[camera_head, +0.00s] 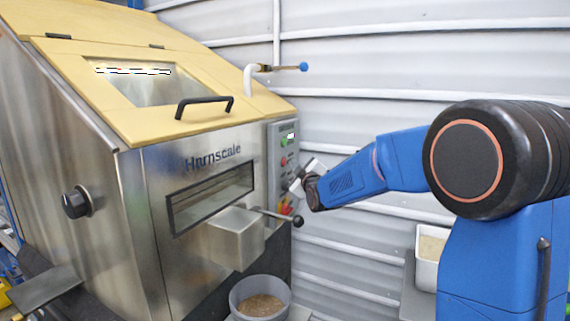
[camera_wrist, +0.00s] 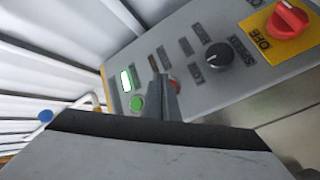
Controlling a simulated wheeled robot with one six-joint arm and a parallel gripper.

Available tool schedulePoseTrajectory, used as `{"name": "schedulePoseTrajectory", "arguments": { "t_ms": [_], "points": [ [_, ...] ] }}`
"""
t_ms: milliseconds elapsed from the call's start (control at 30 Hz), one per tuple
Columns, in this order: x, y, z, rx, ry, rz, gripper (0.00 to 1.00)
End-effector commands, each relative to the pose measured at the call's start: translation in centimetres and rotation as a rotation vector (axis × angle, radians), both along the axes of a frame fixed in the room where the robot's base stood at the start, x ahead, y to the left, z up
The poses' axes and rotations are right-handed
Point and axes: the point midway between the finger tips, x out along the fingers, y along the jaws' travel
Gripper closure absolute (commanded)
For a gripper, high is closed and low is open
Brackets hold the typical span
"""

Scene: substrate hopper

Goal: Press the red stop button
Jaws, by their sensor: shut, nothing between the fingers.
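The red stop button (camera_head: 284,161) is a small round button on the grey control panel (camera_head: 273,180) at the right end of the hopper front. In the wrist view the red button (camera_wrist: 175,85) shows just right of my fingers, partly hidden by them. My gripper (camera_head: 298,186) is shut and empty, in front of the panel. In the wrist view its fingertips (camera_wrist: 158,75) overlap the panel between the green button (camera_wrist: 137,103) and the red one. I cannot tell whether they touch the panel.
The panel also carries a lit display (camera_wrist: 126,80), a black speed knob (camera_wrist: 218,56) and a red rotary switch (camera_wrist: 288,20) on a yellow plate. A lever with a black ball (camera_head: 297,221) sticks out below my gripper. A grey bucket (camera_head: 260,299) stands under the outlet.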

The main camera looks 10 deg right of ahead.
Motion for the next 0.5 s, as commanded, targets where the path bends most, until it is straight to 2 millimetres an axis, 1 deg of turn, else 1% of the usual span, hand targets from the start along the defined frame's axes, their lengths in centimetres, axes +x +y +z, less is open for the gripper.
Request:
{"name": "schedulePoseTrajectory", "arguments": {
  "t_ms": [500],
  "points": [
    [0.49,0.73,0.03,0.0,0.0,0.0,1.0]
  ]
}}
